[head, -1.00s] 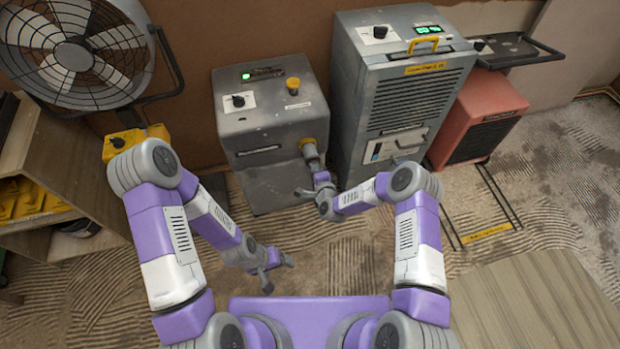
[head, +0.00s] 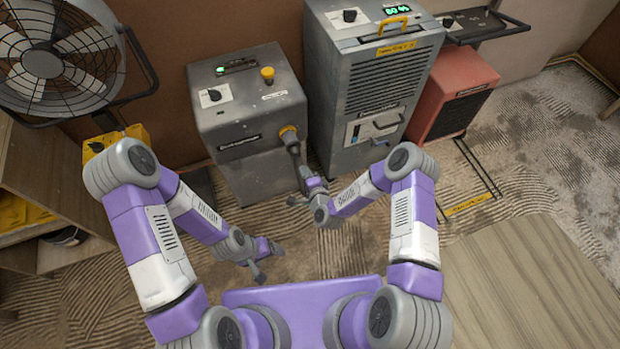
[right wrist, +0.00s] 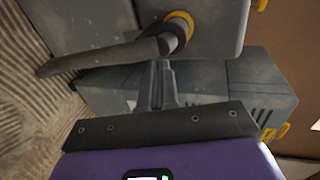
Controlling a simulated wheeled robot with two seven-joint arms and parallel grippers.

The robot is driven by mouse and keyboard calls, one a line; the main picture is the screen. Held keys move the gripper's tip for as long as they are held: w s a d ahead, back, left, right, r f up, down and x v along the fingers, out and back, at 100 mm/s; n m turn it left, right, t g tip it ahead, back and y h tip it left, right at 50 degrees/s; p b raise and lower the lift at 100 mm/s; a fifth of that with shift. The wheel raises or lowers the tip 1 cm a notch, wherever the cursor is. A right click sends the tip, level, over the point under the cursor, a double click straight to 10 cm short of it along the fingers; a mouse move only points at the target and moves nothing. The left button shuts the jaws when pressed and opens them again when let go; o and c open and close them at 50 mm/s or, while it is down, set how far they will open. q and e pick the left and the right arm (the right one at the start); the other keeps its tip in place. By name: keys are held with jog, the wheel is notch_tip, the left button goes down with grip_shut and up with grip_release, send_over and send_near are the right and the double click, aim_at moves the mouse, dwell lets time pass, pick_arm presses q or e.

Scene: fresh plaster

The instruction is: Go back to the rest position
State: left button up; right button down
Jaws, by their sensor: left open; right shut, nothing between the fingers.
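My left gripper (head: 268,262) hangs low over the floor, left of the middle in the head view. Its fingers are apart, with nothing between them. My right gripper (head: 300,194) is in front of the grey machine (head: 247,105), by the lower end of its dark hose (head: 293,150). In the right wrist view its fingers (right wrist: 162,84) are shut and empty. The hose (right wrist: 105,58) crosses just beyond the fingers there. I cannot tell whether they touch it. Both arms are bent forward.
A taller grey unit (head: 372,75) and a red heater (head: 448,105) stand to the right. A fan (head: 45,60) and a wooden shelf (head: 60,190) are at left. Ridged floor (head: 400,250) is open in front; a wooden surface (head: 530,280) is lower right.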

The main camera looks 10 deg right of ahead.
jog(key=v, duration=0.4)
jog(key=shift+s+p, duration=0.15)
jog(key=shift+p, duration=0.2)
jog(key=s+d+n+g+p, duration=0.1)
jog(key=s+d+n+g, duration=0.1)
jog(key=s+n+g, duration=0.4)
jog(key=s+d+n+g, duration=0.2)
jog(key=s+n+g, duration=0.4)
jog(key=s, duration=1)
jog(key=shift+s+d+r+g+p, duration=0.15)
jog(key=shift+s+r+g+p, duration=0.15)
jog(key=shift+g, duration=0.5)
